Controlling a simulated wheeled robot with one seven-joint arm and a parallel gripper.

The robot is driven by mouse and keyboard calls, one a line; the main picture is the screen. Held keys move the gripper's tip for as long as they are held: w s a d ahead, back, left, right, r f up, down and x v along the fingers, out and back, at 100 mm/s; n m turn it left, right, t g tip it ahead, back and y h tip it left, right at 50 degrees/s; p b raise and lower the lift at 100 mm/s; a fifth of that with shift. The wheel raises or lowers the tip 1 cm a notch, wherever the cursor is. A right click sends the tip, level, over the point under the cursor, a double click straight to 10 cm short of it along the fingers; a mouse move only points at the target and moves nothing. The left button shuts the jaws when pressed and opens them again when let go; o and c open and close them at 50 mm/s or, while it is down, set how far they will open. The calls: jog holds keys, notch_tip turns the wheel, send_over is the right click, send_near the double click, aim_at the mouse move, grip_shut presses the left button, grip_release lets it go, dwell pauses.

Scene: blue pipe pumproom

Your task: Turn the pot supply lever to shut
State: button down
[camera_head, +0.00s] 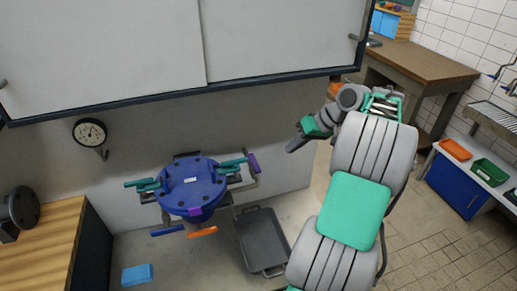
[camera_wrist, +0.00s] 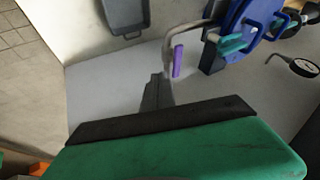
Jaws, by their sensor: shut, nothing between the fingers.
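A round blue pot (camera_head: 192,186) with a bolted lid stands before the wall, left of my gripper. A purple lever (camera_head: 253,162) sits on the bent grey pipe at its right side; I cannot tell from a label which lever is the pot supply. Other handles are teal (camera_head: 233,162), blue (camera_head: 168,231) and orange (camera_head: 203,232). My gripper (camera_head: 292,148) is shut and empty, to the right of the purple lever and apart from it. In the wrist view the purple lever (camera_wrist: 177,60) lies just right of my fingertips (camera_wrist: 157,78), with the blue pot (camera_wrist: 250,25) beyond.
A dark grey tray (camera_head: 262,240) lies on the floor right of the pot. A pressure gauge (camera_head: 90,132) is on the wall at left. A blue block (camera_head: 137,274) lies near the wooden bench (camera_head: 40,245). White cabinets (camera_head: 110,50) overhang the pot. Tiled floor is open at right.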

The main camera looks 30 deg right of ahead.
aim_at(254, 166)
jog(key=a+x, duration=0.2)
jog(key=x, duration=0.9)
jog(key=shift+r, duration=0.4)
